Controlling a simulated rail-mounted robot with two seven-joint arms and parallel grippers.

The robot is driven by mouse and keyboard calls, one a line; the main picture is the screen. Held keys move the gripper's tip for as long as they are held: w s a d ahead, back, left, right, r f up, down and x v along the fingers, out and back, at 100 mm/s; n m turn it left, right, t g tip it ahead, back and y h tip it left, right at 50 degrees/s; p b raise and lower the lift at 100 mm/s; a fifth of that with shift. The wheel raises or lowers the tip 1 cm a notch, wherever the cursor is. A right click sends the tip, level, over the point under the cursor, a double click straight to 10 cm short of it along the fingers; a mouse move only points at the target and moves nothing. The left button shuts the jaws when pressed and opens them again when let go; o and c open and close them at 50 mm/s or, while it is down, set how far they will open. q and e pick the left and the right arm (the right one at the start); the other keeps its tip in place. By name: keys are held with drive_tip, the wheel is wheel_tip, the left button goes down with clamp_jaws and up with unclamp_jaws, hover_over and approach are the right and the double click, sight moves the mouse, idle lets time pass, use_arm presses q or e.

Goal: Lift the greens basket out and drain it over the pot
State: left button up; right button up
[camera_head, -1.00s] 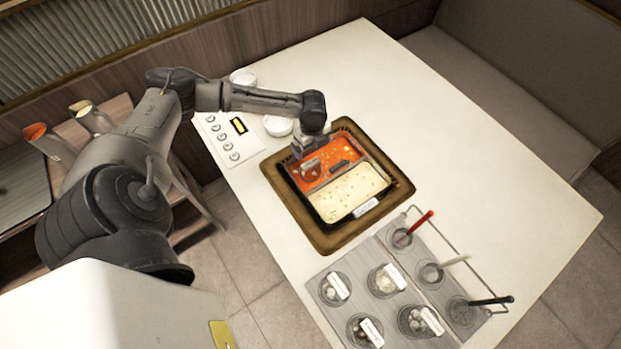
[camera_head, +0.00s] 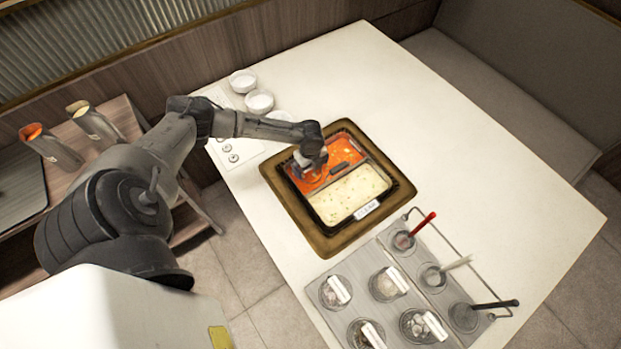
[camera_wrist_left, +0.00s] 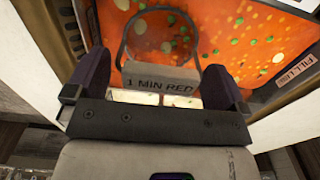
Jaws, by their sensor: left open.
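The two-part pot (camera_head: 372,211) holds red broth (camera_head: 345,158) in its far half and pale broth (camera_head: 350,193) in its near half. My left gripper (camera_head: 304,166) is low over the left end of the red broth. In the left wrist view my left gripper (camera_wrist_left: 157,64) is open, one finger on each side of a tag (camera_wrist_left: 160,84) reading "1 MIN RED". A round basket rim (camera_wrist_left: 125,38) shows at the tag, in the red broth. I cannot tell what is in this basket, or whether the fingers touch the tag. My right gripper is out of view.
The pot sits in a brown surround (camera_head: 288,204) on the white table (camera_head: 480,150). A rack (camera_head: 377,264) with several tagged containers and coloured handles stands in front. White bowls (camera_head: 259,101) and a control panel (camera_head: 226,149) are at the left. The table's right side is clear.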

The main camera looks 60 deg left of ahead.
use_arm(q)
drive_tip(key=shift+f, duration=0.6)
drive_tip(key=c, duration=0.7)
drive_tip(key=shift+r+p, duration=0.65)
drive_tip(key=shift+r, duration=4.45)
drive_tip(key=shift+c, duration=0.2)
